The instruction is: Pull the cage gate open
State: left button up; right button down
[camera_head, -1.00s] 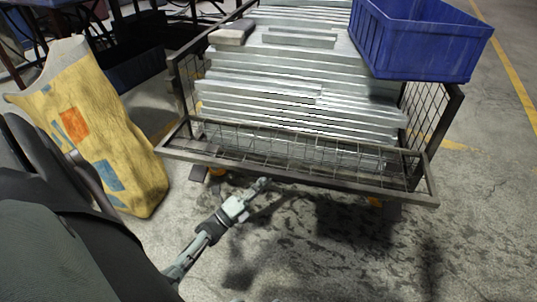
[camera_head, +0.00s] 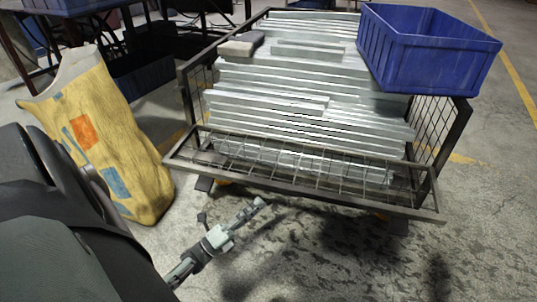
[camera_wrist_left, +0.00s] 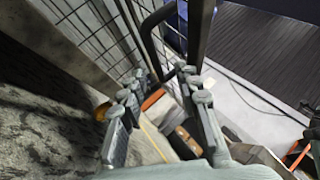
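The cage gate (camera_head: 300,178) is the low dark-framed wire-mesh panel across the near side of the cage cart. Its mesh and dark frame also appear at the upper left of the left wrist view (camera_wrist_left: 88,28), with a curved black bar like a handle (camera_wrist_left: 150,38) beside them. My left gripper (camera_head: 262,202) is just below and in front of the gate's near rail in the head view, apart from it in the picture. In the left wrist view its two fingers (camera_wrist_left: 160,82) are spread, with the bar's lower end near the tips. Contact is unclear. My right gripper is out of view.
The cage holds stacked galvanized brackets (camera_head: 290,90) and a blue bin (camera_head: 425,60) at its right. A yellow bag (camera_head: 110,135) stands left of the cage, close to my left arm. Bare concrete floor (camera_head: 330,260) lies in front.

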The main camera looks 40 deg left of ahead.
pick_arm(q)
jog(key=shift+v, duration=2.15)
jog(key=shift+s, duration=0.1)
